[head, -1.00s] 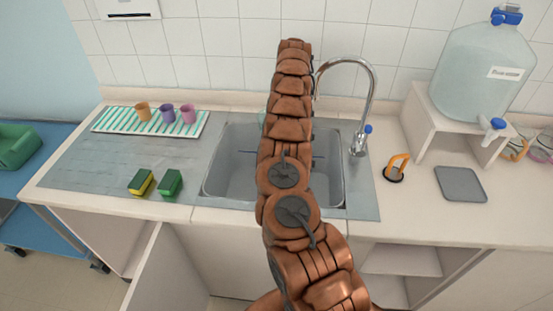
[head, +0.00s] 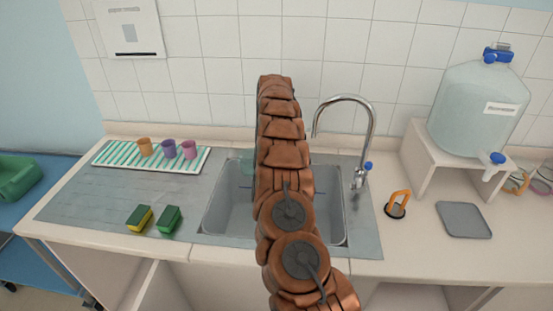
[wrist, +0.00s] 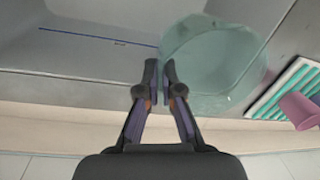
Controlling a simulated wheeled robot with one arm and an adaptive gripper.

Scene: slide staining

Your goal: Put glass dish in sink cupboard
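The glass dish (wrist: 205,60) is pale teal and see-through. In the wrist view it sits at the fingertips of my gripper (wrist: 160,78), its near wall between the two nearly closed fingers. In the head view only a sliver of the dish (head: 247,161) shows left of my arm, over the back of the sink; my gripper is hidden there behind the arm. The sink cupboard is below the counter, with an open white door (head: 157,292) at the lower left; its inside is mostly hidden.
The grey sink (head: 228,205) has a tall tap (head: 372,130) at its right. Cups stand on a striped mat (head: 115,155) at the left, with two sponges (head: 169,219) in front. A water jug (head: 475,115) on a white stand is at the right.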

